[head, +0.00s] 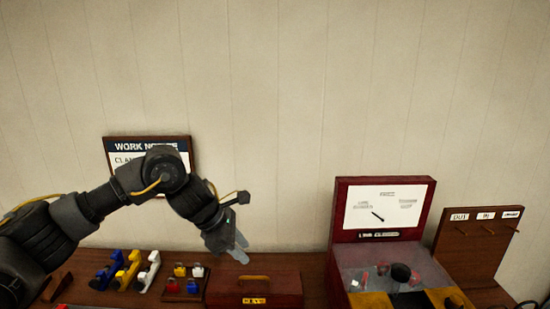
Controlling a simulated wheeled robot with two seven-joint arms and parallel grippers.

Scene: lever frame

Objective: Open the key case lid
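The key case (228,291) is a dark red box on the wooden bench, with a yellow "KEYS" label on its front. Its lid is shut, and a tan bar handle (254,278) lies across the top. My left gripper (244,252) points down and to the right, above and behind the case's left part in the picture. Its two fingers show apart with nothing between them. It appears clear of the handle.
A red lever box (343,282) with a raised lid stands right of the case, beside a wooden hook board (478,243). Coloured levers (128,270) and a rack of small padlocks (184,279) sit on the left. A work notice (120,150) hangs behind my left arm.

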